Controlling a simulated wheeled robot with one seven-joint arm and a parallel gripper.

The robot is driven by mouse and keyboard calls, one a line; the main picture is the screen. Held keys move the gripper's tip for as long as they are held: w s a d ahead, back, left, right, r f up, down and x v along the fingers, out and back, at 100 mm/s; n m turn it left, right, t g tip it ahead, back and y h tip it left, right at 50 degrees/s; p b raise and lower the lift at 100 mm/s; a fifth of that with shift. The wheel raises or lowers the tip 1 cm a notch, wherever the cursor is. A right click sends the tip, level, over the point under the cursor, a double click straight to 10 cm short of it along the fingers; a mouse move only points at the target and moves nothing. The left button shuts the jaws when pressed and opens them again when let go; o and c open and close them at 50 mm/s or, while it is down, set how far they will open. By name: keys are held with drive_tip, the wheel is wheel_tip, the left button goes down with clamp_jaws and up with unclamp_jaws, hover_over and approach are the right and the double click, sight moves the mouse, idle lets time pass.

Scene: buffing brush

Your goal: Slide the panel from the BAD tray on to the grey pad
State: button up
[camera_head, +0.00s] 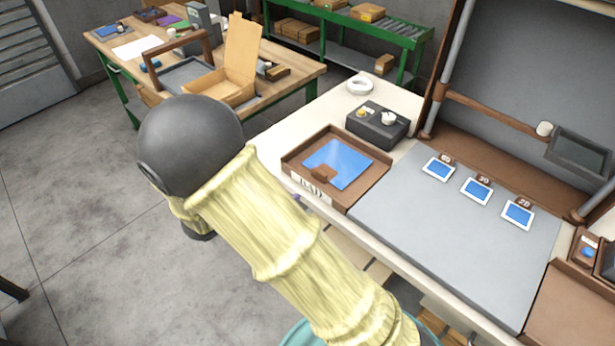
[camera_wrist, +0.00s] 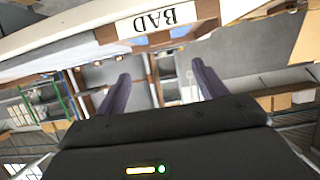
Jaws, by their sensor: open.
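The blue panel (camera_head: 345,157) lies flat in the brown BAD tray (camera_head: 364,187), with a small brown piece at its near edge. The grey pad (camera_head: 430,245) is flat on the bench, just right of the tray. In the wrist view the tray's white BAD label (camera_wrist: 160,19) shows upside down at the top, beyond my fingertips. My gripper (camera_wrist: 162,72) is open and empty, its two dark fingers apart below the label. In the head view the gripper is mostly hidden behind my sleeved arm.
Several small blue-and-white cards (camera_head: 476,191) with number tags lie on the pad's far part. A black box with knobs (camera_head: 378,124) stands behind the tray. A brown frame (camera_head: 490,112) rises behind the pad. The pad's near part is clear.

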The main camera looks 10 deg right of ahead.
sight(318, 174)
drive_tip(key=x, duration=1.4)
drive_tip(key=shift+w+d, duration=0.1)
drive_tip(key=shift+d, duration=0.1)
drive_tip(key=c, duration=1.1)
drive_tip(key=shift+w+d, duration=0.1)
drive_tip(key=shift+d, duration=0.05)
